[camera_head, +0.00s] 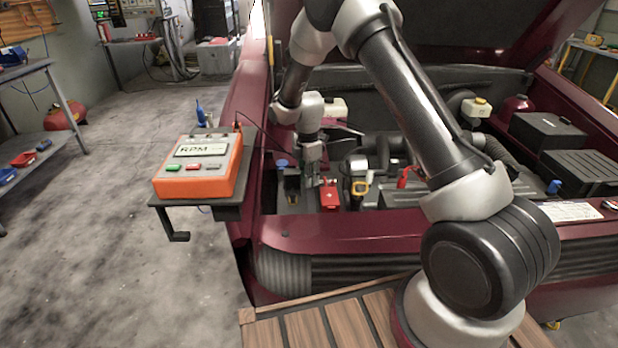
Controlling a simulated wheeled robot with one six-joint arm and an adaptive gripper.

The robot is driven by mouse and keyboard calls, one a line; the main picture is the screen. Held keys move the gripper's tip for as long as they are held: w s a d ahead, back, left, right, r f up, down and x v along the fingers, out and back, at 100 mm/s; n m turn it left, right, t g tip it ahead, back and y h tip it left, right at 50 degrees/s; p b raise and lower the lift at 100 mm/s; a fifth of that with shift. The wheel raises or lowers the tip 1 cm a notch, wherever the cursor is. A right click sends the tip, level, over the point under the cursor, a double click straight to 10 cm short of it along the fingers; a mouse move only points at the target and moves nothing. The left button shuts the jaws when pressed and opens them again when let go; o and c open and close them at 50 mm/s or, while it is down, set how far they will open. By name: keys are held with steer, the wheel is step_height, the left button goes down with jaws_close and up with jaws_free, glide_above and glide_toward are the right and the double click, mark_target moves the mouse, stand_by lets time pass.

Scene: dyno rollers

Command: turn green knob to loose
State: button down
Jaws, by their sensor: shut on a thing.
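My gripper (312,174) points down into the left part of the engine bay, beside a red part (330,196) and a dark box-like part (291,185). Its fingers are small and dark here. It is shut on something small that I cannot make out. I cannot pick out a green knob; the gripper and the crowded engine parts may hide it, and its turn position cannot be read.
An orange RPM meter (203,166) with a green button stands on a dark shelf (228,213) left of the gripper. The raised hood (480,30) overhangs the bay.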

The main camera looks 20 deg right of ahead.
steer(key=m, duration=0.4)
steer(key=shift+m, duration=0.4)
stand_by(0.4)
steer(key=c, duration=1.2)
jaws_free()
step_height(320, 180, up, 12)
steer(key=shift+w, duration=0.25)
